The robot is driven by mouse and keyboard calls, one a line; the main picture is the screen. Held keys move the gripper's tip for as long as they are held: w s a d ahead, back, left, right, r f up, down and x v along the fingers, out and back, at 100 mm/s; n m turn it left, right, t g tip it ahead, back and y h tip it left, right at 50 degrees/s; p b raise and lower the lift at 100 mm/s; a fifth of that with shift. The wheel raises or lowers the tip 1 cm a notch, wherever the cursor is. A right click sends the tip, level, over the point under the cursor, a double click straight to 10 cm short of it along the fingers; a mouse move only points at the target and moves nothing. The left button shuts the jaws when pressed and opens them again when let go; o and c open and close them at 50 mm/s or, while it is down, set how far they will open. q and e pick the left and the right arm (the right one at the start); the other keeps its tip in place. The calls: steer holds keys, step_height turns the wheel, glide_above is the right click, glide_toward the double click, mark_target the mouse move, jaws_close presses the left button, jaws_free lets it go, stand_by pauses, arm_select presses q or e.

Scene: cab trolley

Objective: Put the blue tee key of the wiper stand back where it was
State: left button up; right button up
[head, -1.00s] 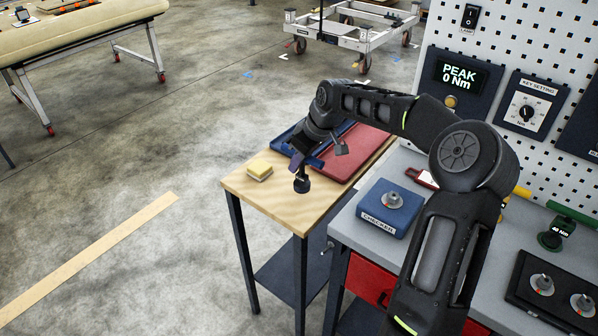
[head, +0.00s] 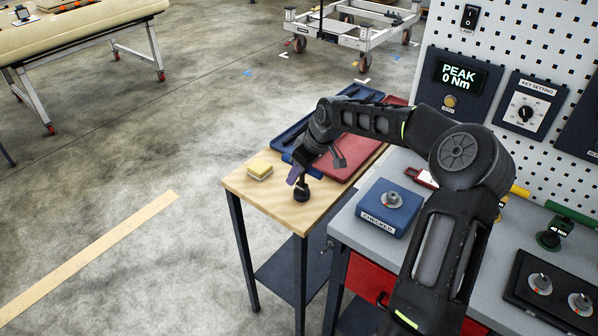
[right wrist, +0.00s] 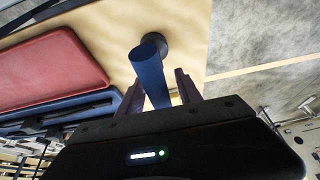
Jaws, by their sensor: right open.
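The blue tee key shows in the right wrist view as a blue bar (right wrist: 150,80) between the fingers of my right gripper (right wrist: 187,92). The gripper is open, and I cannot tell whether a finger touches the bar. A round black piece (right wrist: 155,45) is at the bar's far end, over the wooden top. In the head view the black piece (head: 301,193) is just below my right gripper (head: 300,173), near the wooden table's front corner. The gripper hides most of the key there. I cannot make out a wiper stand for certain. My left gripper is out of view.
A yellow sponge-like block (head: 259,169) lies left of the gripper on the wooden table (head: 262,190). A red mat (head: 345,160) and a blue tray (head: 285,141) lie behind. The blue checker box (head: 382,222) stands on the grey bench to the right.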

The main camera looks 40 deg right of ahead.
steer(key=b+v, duration=0.1)
steer(key=v, duration=1.1)
steer(key=shift+b, duration=0.3)
